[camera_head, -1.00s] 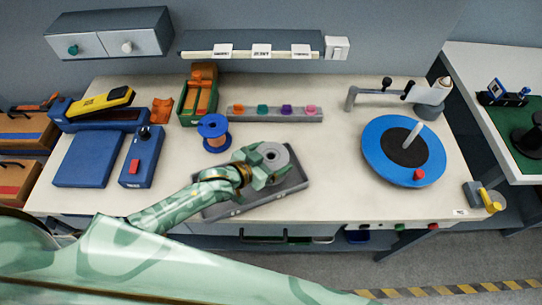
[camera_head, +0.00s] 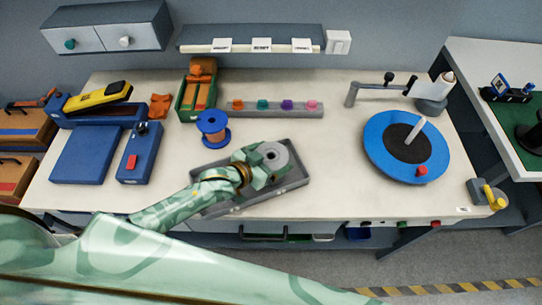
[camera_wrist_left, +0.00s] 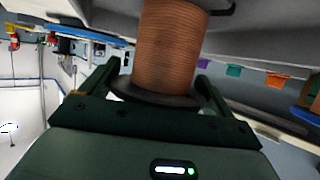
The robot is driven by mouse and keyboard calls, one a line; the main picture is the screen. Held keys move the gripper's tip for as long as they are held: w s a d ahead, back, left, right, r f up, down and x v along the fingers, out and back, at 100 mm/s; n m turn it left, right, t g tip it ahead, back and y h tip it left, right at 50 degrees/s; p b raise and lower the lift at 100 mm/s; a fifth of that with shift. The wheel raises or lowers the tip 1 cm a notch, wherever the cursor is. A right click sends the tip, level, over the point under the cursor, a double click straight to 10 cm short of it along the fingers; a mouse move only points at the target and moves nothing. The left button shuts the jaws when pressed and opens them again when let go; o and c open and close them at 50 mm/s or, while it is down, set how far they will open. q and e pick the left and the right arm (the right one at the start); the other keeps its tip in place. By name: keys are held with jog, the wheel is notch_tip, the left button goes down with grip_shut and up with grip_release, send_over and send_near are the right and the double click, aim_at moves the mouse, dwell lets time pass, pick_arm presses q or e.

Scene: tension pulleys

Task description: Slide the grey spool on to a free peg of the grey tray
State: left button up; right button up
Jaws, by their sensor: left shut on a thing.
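The grey spool (camera_head: 275,154) is in my left gripper (camera_head: 262,165), over the grey tray (camera_head: 292,183) in the head view. In the left wrist view its copper winding (camera_wrist_left: 170,45) and dark flange (camera_wrist_left: 150,94) sit between the two fingers of the gripper (camera_wrist_left: 158,78). The gripper is shut on it. The tray lies tilted in the picture at the bench's front, partly covered by my left arm. I cannot make out the tray's pegs, nor whether the spool is around one. My right gripper is not in view.
A blue spool (camera_head: 212,128) stands just behind the tray. Behind it are a grey rack of coloured pieces (camera_head: 274,110) and a green box (camera_head: 198,95). A blue turntable (camera_head: 432,155) with an upright rod is at the right. The bench between tray and turntable is clear.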

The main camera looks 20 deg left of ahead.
pick_arm(q)
jog(key=o, duration=1.3)
jog(key=shift+c, duration=0.2)
jog(key=shift+f, duration=0.1)
jog(key=shift+s, duration=0.1)
jog(key=p+v, duration=0.2)
jog(key=v, duration=1.4)
jog(key=shift+a+p, duration=0.15)
jog(key=shift+p, duration=0.2)
